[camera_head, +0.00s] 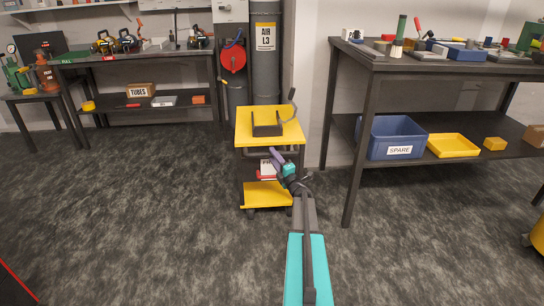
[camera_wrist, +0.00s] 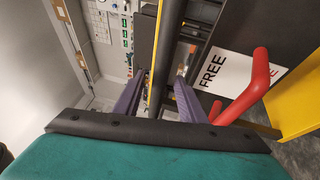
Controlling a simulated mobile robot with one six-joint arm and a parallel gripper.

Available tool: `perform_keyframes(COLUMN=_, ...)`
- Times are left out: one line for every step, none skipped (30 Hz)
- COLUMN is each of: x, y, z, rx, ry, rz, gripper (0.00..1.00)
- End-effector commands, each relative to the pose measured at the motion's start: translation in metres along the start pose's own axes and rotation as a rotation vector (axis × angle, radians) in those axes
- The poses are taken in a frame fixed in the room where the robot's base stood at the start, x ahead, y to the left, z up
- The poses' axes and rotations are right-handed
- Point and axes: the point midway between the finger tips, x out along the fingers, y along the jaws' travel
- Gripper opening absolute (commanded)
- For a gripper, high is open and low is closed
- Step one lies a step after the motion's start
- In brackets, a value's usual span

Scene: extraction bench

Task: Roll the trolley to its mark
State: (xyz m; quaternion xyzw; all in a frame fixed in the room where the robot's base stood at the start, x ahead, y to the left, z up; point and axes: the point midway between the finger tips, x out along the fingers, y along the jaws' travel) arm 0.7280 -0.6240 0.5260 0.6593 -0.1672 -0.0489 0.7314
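The trolley (camera_head: 287,134) has a yellow top, a yellow lower shelf and dark posts on casters. It stands on the floor in front of the grey AIR L3 column. My gripper (camera_head: 279,164) is at its near right side. A red lever (camera_wrist: 244,92) stands beside a white FREE sign (camera_wrist: 218,70) to the right. I cannot make out the trolley's mark for certain.
A dark bench (camera_head: 350,130) stands close on the trolley's right, with a blue SPARE bin (camera_head: 376,148) on its lower shelf. Another bench (camera_head: 140,58) stands at the back left. The floor left of the trolley is clear. A red line (camera_head: 15,283) crosses the lower left corner.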

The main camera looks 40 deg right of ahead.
Motion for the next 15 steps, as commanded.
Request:
perform_keyframes(x=0.007, y=-0.002, z=0.001, rx=0.0, ry=0.001, rz=0.001, gripper=0.37)
perform_keyframes(x=0.009, y=-0.001, z=0.001, rx=0.0, ry=0.001, rz=0.001, gripper=0.37)
perform_keyframes(x=0.013, y=-0.001, z=0.001, rx=0.0, ry=0.001, rz=0.001, gripper=0.37)
perform_keyframes(x=0.015, y=-0.001, z=0.001, rx=0.0, ry=0.001, rz=0.001, gripper=0.37)
perform_keyframes(x=0.017, y=-0.001, z=0.001, rx=0.0, ry=0.001, rz=0.001, gripper=0.37)
perform_keyframes(x=0.019, y=-0.001, z=0.001, rx=0.0, ry=0.0, rz=0.001, gripper=0.37)
perform_keyframes(x=0.02, y=0.0, z=0.001, rx=0.0, ry=0.0, rz=0.001, gripper=0.37)
perform_keyframes(x=0.021, y=0.0, z=0.0, rx=0.0, ry=0.0, rz=0.001, gripper=0.37)
perform_keyframes(x=0.022, y=0.0, z=0.0, rx=0.0, ry=0.0, rz=0.001, gripper=0.37)
perform_keyframes(x=0.023, y=0.0, z=0.0, rx=0.0, ry=0.0, rz=0.0, gripper=0.37)
perform_keyframes(x=0.023, y=0.0, z=0.0, rx=0.0, ry=0.0, rz=0.0, gripper=0.37)
perform_keyframes(x=0.023, y=0.0, z=0.0, rx=0.0, ry=0.0, rz=0.0, gripper=0.37)
perform_keyframes(x=0.023, y=0.0, z=0.0, rx=0.0, ry=0.0, rz=0.0, gripper=0.37)
perform_keyframes(x=0.023, y=0.0, z=0.0, rx=0.0, ry=0.0, rz=0.0, gripper=0.37)
perform_keyframes(x=0.023, y=0.0, z=0.0, rx=0.0, ry=0.0, rz=0.0, gripper=0.37)
